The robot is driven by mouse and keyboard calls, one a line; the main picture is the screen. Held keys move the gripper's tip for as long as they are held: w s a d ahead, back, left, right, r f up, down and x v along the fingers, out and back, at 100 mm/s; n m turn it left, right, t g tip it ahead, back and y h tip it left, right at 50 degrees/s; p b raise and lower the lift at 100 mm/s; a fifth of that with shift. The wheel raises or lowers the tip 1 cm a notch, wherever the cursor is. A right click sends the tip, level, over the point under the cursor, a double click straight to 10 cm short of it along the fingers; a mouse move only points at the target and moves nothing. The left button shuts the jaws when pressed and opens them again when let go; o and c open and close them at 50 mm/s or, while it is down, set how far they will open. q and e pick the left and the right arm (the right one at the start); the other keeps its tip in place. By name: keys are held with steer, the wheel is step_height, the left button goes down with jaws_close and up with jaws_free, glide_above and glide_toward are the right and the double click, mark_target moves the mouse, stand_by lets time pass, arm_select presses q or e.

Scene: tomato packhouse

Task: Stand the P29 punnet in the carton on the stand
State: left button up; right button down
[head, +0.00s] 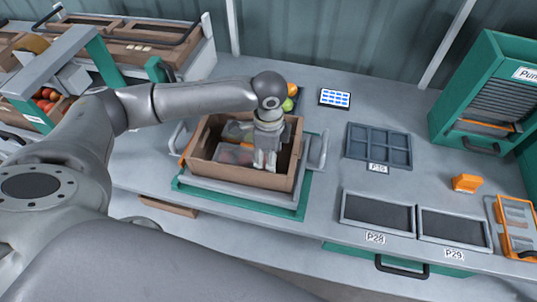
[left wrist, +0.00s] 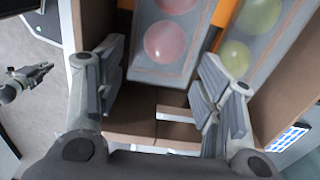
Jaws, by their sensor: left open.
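The brown carton (head: 232,176) sits on the grey and green stand (head: 245,203). Two clear-lidded punnets lie side by side in its left part. The nearer punnet (head: 229,154) holds red tomatoes; in the left wrist view this red punnet (left wrist: 168,72) is at the top. The farther punnet (left wrist: 261,45) holds yellow-green ones. No label on either is readable. My left gripper (head: 264,165) points down into the carton's right part. It is open and empty, its fingers apart over bare carton floor (left wrist: 178,130), beside the punnets. A gripper (left wrist: 40,72), apparently my right one, shows small at the left wrist view's left edge.
Empty dark trays labelled P28 (head: 377,213) and P29 (head: 452,228) lie at the bench front. A divided tray (head: 379,148), a tablet (head: 335,98) and an orange block (head: 465,182) lie right of the stand. A green cabinet (head: 490,90) stands far right. Crates are at the left.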

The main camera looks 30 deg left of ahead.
arm_select(q)
step_height(320, 180, up, 13)
steer(key=b, duration=0.1)
stand_by(0.3)
steer(key=shift+f, duration=0.1)
stand_by(0.3)
